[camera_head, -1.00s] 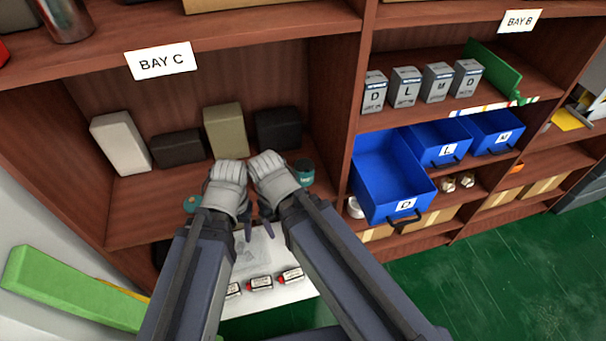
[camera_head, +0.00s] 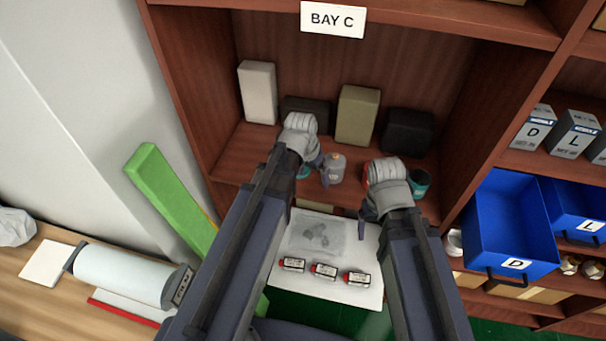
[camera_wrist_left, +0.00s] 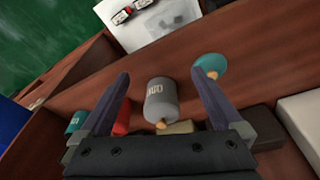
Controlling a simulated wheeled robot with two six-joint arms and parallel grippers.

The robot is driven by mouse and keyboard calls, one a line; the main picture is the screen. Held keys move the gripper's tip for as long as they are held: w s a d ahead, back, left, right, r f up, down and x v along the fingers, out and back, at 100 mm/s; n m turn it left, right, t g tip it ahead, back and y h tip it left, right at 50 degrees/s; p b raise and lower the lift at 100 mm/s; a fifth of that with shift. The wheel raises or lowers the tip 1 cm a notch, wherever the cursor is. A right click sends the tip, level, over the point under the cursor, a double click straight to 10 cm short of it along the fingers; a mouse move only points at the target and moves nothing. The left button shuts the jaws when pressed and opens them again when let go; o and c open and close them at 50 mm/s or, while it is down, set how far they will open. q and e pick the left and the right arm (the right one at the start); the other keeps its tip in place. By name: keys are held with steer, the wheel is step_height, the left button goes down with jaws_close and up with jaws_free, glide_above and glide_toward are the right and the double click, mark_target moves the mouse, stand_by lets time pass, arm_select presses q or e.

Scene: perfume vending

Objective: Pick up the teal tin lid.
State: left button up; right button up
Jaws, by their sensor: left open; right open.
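The teal tin lid (camera_wrist_left: 210,64) is a round disc with a small wooden knob. In the left wrist view it lies on the shelf, just beyond the tip of my right-hand finger. In the head view only a bit of teal (camera_head: 304,172) shows beside my left gripper (camera_head: 314,167), which hides the rest. My left gripper is open and empty; its fingers also show in the wrist view (camera_wrist_left: 159,76). A grey tin (camera_wrist_left: 172,99) stands in line with the gap between them. My right gripper (camera_head: 372,215) is open and empty at the shelf's front, right of the grey tin.
A teal tin (camera_head: 421,181) and a red tin (camera_head: 380,170) stand by my right gripper. Several boxes, such as the olive one (camera_head: 357,114), line the shelf's back. A white board (camera_head: 365,257) with small red-and-white items lies below. A blue bin (camera_head: 510,225) juts out at right.

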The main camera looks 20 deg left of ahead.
arm_select(q)
steer(key=w+a+f+t+b, duration=0.1)
steer(key=w+a+t+b, duration=0.1)
steer(key=w+a, duration=0.6)
steer(key=shift+h, duration=0.3)
steer(key=b+x, duration=0.2)
steer(key=s+b+x, duration=0.1)
steer(key=b+x, duration=0.1)
steer(key=x, duration=0.1)
steer(key=b+x, duration=0.2)
steer(key=b, duration=0.1)
steer(key=shift+s+f, duration=0.25)
steer(key=shift+f, duration=0.2)
steer(key=shift+r, duration=0.1)
steer(key=shift+c, duration=0.4)
steer(key=shift+s, duration=0.1)
steer(key=c, duration=1.4)
steer(key=shift+r, duration=0.1)
steer(key=shift+c, duration=0.2)
